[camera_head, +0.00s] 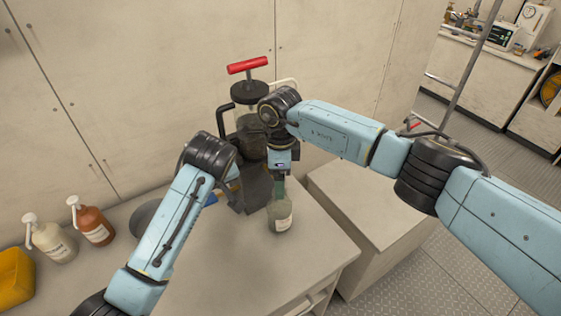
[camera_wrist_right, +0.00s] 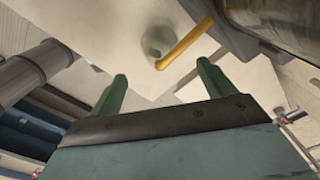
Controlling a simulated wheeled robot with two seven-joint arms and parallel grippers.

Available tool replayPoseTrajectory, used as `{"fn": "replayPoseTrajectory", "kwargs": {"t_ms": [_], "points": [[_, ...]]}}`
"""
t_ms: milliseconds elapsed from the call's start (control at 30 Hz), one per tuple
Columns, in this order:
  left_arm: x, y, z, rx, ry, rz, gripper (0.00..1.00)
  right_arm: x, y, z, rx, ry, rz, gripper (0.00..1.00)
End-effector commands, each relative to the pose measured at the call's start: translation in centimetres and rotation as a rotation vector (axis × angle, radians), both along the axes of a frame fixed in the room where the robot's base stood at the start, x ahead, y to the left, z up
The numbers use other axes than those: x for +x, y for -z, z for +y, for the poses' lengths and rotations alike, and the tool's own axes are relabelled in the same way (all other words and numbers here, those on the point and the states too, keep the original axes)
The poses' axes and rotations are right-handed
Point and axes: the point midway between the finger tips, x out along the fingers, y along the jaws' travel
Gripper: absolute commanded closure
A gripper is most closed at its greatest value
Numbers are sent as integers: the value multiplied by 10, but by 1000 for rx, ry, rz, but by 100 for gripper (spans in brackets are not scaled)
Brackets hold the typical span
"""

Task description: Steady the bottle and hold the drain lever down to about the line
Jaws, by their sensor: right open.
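The bottle (camera_head: 281,217), grey-green with a pale label, stands upright on the counter in the head view. My right gripper (camera_head: 279,184) points down above it, open; its green fingers (camera_wrist_right: 160,85) are apart with nothing between the tips. In the right wrist view a yellow-orange drain lever (camera_wrist_right: 187,43) lies beyond the fingers, beside a rounded translucent shape that looks like the bottle (camera_wrist_right: 157,40). The dispenser (camera_head: 248,140) stands behind, with a clear reservoir and red T-handle. My left gripper is mostly hidden behind its wrist, left of the dispenser's base. I cannot make out the line.
Two pump bottles, white (camera_head: 52,240) and brown (camera_head: 92,222), and a yellow container (camera_head: 14,280) stand at left. A grey bowl (camera_head: 148,215) is partly behind my left arm. The counter's front (camera_head: 240,270) is clear. The wall is close behind.

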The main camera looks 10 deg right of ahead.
Motion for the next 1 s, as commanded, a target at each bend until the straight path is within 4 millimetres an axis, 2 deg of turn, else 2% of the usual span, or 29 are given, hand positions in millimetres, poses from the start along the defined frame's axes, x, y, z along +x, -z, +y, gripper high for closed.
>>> {"fn": "replayPoseTrajectory", "kwargs": {"t_ms": [33, 200, 400, 567, 833, 867, 1000], "points": [[0, 0, 0, 0, 0, 0, 64, -1, 12, 0, 0, 2, 6, 18], [0, 0, 0, 0, 0, 0, 64, -1, 44, 0, 1, 3, 4, 18], [0, 0, 0, 0, 0, 0, 64, 0, 70, 0, 1, 3, 3, 18], [0, 0, 0, 0, 0, 0, 64, 0, 79, 0, 1, 2, 2, 18], [0, 0, 0, 0, 0, 0, 64, 0, 80, 0, 1, 1, 1, 18], [0, 0, 0, 0, 0, 0, 64, 0, 80, 0, 1, 2, 1, 20], [0, 0, 0, 0, 0, 0, 64, 0, 80, 0, 1, 2, 1, 38]]}}
